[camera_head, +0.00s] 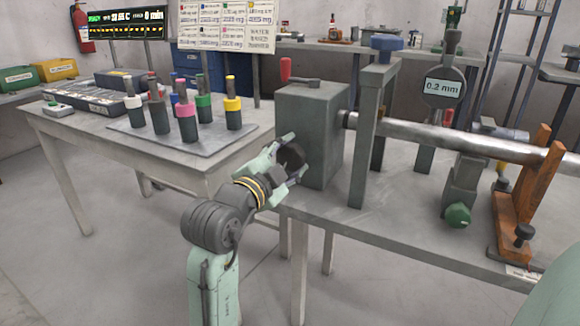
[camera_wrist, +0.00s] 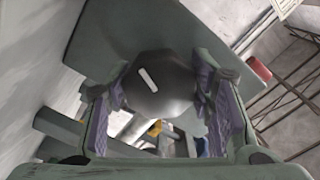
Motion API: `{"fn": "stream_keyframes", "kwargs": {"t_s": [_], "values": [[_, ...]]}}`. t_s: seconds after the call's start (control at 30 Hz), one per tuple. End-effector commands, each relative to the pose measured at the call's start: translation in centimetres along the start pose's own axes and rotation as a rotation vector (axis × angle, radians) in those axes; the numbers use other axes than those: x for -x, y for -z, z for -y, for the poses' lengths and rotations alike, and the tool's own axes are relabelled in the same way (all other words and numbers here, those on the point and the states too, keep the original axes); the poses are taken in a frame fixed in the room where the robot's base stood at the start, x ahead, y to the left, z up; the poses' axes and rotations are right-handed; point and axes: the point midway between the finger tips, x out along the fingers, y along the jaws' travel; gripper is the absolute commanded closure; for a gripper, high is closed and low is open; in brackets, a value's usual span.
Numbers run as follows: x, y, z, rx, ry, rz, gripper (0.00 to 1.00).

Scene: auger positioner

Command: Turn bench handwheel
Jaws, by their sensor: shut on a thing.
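The bench handwheel (camera_wrist: 160,85) is a dark round knob with a white mark on its face. It fills the space between my fingers in the wrist view. In the head view the dark handwheel (camera_head: 291,156) sits on the left side of the grey block (camera_head: 310,115) at the bench's left end. My gripper (camera_head: 292,158) is shut on it, with a finger on either side; the purple finger pads (camera_wrist: 165,100) show in the wrist view. The white mark runs at a slant. Part of the handwheel is hidden by my fingers in the head view.
A steel shaft (camera_head: 450,139) runs right from the block through a grey upright (camera_head: 368,140). A dial gauge (camera_head: 443,87) reads 0.2 mm. An orange support (camera_head: 526,190) stands at right. A table (camera_head: 75,128) with coloured cylinders is at left.

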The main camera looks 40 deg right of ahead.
Motion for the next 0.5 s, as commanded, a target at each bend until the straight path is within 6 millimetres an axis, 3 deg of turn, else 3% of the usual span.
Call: {"fn": "stream_keyframes", "kwargs": {"t_s": [0.5], "values": [[-0.02, -0.01, -0.12, -0.116, -0.004, 0.000, 0.79]]}}
